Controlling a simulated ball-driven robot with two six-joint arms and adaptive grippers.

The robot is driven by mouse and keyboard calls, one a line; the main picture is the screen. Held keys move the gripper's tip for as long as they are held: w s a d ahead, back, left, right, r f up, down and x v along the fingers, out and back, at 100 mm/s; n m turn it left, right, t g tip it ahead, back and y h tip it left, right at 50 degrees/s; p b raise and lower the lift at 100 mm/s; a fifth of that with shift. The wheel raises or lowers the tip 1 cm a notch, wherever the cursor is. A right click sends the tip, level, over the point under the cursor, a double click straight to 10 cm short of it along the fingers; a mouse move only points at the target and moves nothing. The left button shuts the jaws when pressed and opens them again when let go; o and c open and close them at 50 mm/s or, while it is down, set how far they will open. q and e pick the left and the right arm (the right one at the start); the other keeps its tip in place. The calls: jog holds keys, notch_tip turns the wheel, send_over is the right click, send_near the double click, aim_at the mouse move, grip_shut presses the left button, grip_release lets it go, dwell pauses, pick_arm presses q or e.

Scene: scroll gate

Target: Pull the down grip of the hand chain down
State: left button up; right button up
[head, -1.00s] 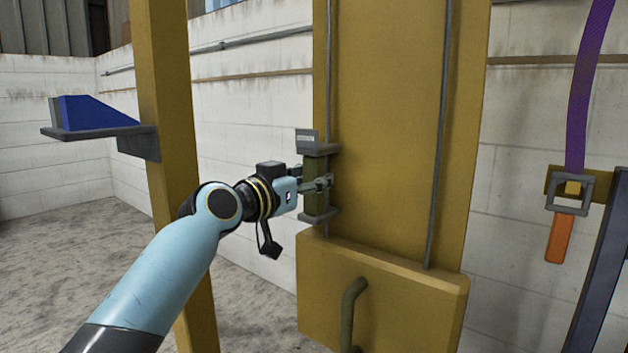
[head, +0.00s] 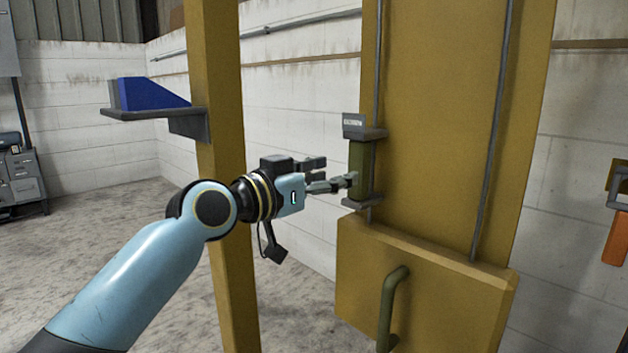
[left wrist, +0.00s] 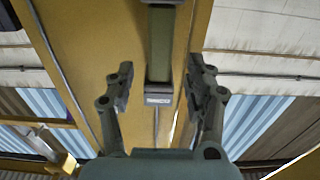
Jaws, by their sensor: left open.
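The olive grip (head: 358,170) stands upright between two grey end plates, on the left one of two thin vertical lines in front of a yellow column. A small grey label plate (head: 353,122) sits at its top; its lettering is too small to read. The grip also shows in the left wrist view (left wrist: 161,45). My left gripper (head: 336,172) is open and just left of the grip, one fingertip overlapping its left edge in the head view. In the left wrist view, the open fingers (left wrist: 161,82) show on either side of the label plate. My right gripper is not in view.
A yellow box with a curved green handle (head: 390,305) is close below the grip. A yellow post (head: 220,120) with a blue wedge (head: 150,94) on a grey shelf stands left, behind my arm. An orange tab (head: 615,238) hangs at the right edge.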

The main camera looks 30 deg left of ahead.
pick_arm(q)
jog(key=shift+v, duration=2.2)
